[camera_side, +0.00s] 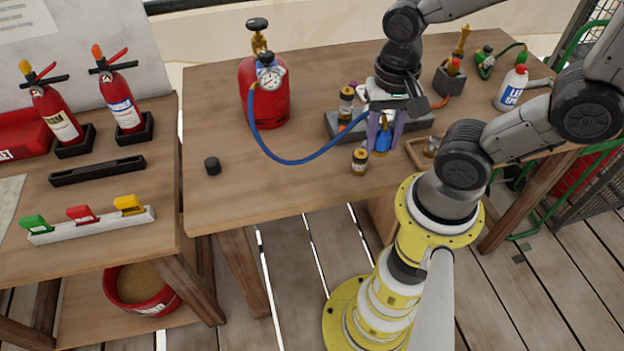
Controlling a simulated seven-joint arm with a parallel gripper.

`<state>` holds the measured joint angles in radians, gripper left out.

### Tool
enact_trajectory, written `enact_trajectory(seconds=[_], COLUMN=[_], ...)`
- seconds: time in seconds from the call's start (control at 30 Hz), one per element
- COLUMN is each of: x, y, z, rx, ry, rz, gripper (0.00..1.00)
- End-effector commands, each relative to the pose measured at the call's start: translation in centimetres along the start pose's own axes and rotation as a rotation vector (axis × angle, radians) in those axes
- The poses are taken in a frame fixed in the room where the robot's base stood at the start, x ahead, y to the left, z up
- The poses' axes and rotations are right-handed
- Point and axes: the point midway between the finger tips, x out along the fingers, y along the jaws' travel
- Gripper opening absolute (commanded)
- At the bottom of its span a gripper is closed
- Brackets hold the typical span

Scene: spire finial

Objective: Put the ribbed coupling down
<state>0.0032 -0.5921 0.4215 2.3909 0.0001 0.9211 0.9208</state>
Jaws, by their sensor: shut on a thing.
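My gripper (385,146) points down over the middle-right of the wooden table, its two purple-grey fingers shut on a small blue piece (383,138). I take this piece to be the ribbed coupling; its ribs are too small to make out. The fingers cover its sides, and I cannot tell whether its lower end touches the table. A blue hose (290,162) curves from the gauge (270,79) on the red cylinder (263,95) across the table towards my gripper. Its far end is lost behind the fingers.
A brass-and-black fitting (359,160) stands just left of my gripper, near the front edge. A grey block (335,124) with another fitting (346,101) lies behind. A wooden tray (416,150) is to the right. A black cap (212,165) stands left; the table between is mostly clear.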

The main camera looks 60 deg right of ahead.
Motion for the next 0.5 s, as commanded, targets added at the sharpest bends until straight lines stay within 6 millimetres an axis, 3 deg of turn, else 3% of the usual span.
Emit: enact_trajectory(seconds=[0.1, 0.23, 0.37, 0.5], x=[0.2, 0.0, 0.4, 1.6], y=[0.3, 0.0, -0.9, -3.3], z=[1.6, 2.0, 1.7, 0.4], rx=[-0.082, -0.126, -0.14, -0.139], ry=[0.001, 0.0, -0.003, -0.004], rz=[-0.001, 0.0, 0.004, 0.006], gripper=[0.0, 0.0, 0.0, 0.0])
